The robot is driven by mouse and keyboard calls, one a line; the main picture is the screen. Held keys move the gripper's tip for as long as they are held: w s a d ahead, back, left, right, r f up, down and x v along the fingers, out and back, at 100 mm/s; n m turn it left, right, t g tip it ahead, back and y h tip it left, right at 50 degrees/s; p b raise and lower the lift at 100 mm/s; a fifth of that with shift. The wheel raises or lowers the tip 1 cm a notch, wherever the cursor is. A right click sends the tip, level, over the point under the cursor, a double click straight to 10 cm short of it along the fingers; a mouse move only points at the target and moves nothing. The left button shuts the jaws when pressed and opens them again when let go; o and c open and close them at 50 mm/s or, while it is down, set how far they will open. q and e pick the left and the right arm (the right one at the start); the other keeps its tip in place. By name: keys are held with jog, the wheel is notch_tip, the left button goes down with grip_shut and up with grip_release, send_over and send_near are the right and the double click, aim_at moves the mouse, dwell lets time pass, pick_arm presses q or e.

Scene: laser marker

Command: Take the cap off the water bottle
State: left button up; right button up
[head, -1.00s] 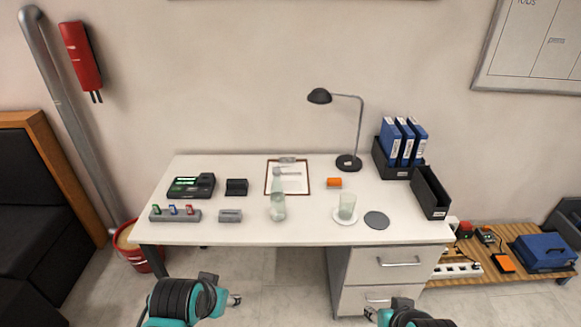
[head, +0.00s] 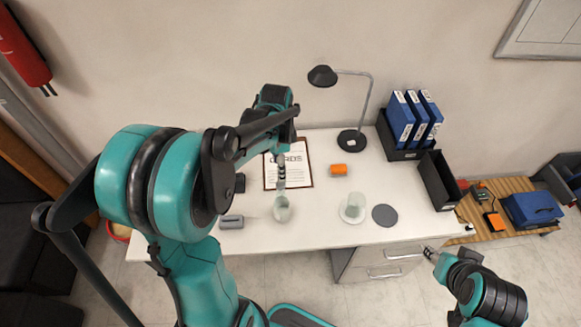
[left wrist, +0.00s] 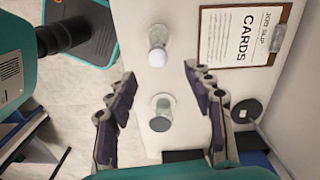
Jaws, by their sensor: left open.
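The clear water bottle (head: 282,210) stands upright near the desk's front edge, below the clipboard. In the left wrist view its white cap (left wrist: 157,57) is on top. My left gripper (head: 281,178) is over the bottle and hides its upper part in the head view. In the left wrist view the left gripper (left wrist: 160,74) is open and empty, with the cap between and beyond its fingertips. My right gripper (head: 430,253) is low at the right, in front of the drawers, away from the bottle. Its jaws are too small to read.
A glass (head: 353,206) on a saucer and a grey coaster (head: 385,215) stand right of the bottle. A clipboard (head: 298,166), orange cylinder (head: 339,170) and lamp (head: 352,140) lie behind. A grey block (head: 231,222) is left. My left arm hides the left desk.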

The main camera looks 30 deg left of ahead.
aim_at(281, 183)
pick_arm(q)
notch_tip(281, 183, down, 7)
jog(key=shift+s+d+f+b, duration=0.1)
jog(key=shift+d+f+b, duration=0.05)
jog(key=shift+b, duration=0.85)
jog(key=shift+s, duration=0.1)
jog(key=c, duration=0.8)
